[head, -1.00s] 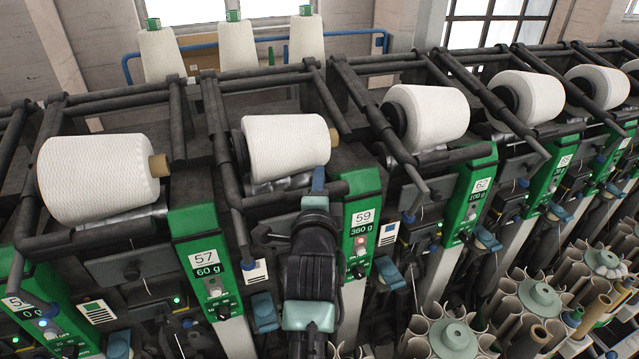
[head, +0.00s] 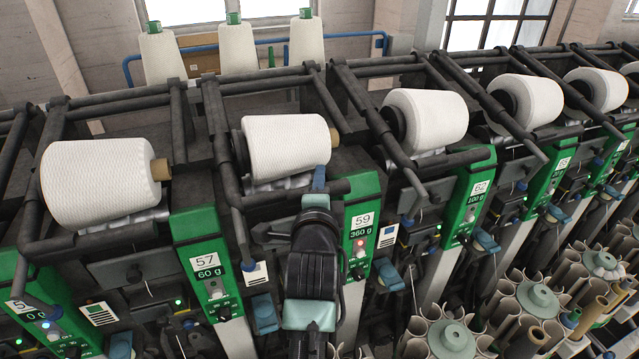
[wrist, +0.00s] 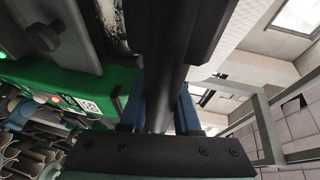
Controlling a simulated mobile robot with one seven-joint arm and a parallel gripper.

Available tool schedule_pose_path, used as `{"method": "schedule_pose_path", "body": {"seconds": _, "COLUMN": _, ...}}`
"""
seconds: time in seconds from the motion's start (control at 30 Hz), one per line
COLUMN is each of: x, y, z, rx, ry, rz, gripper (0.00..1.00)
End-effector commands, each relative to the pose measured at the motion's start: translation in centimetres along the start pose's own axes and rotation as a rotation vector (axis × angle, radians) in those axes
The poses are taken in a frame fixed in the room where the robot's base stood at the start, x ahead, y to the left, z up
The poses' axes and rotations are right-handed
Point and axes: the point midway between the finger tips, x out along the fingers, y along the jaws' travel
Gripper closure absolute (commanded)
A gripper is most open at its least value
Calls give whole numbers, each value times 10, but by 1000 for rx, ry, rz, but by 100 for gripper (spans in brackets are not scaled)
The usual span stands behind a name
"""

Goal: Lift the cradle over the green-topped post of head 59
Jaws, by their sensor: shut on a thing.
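Head 59's cradle (head: 268,202) is a dark bar frame around a white cone (head: 287,147). Its front bar runs below the cone, and its right end meets the left edge of the green-topped post (head: 364,190) in the picture. I cannot tell the gap between them. The post carries the label 59 and a display reading 360 g. My gripper (head: 319,180) is shut on the cradle's front bar, near its right end. In the wrist view the dark bar (wrist: 165,95) passes between the blue fingers of my gripper (wrist: 160,115).
Head 57's green post (head: 195,225) and cone (head: 100,183) stand to the left. Head 62's post (head: 475,185) and its cone (head: 427,118) stand to the right. Several cones stand behind. A rack of tubes (head: 440,335) fills the lower right.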

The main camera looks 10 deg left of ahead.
Motion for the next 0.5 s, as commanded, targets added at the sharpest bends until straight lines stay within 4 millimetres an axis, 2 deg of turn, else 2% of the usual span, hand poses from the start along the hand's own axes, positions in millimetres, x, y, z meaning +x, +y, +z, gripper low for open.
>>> {"method": "schedule_pose_path", "body": {"seconds": 0.03, "x": -6, "y": -32, "z": -2, "rx": 4, "ry": 1, "rz": -27, "gripper": 100}}
{"method": "schedule_pose_path", "body": {"seconds": 0.2, "x": -15, "y": -69, "z": -6, "rx": 5, "ry": 1, "rz": -30, "gripper": 100}}
{"method": "schedule_pose_path", "body": {"seconds": 0.33, "x": -16, "y": -81, "z": -7, "rx": 4, "ry": 1, "rz": -29, "gripper": 100}}
{"method": "schedule_pose_path", "body": {"seconds": 0.5, "x": -16, "y": -79, "z": -6, "rx": 3, "ry": 1, "rz": -21, "gripper": 100}}
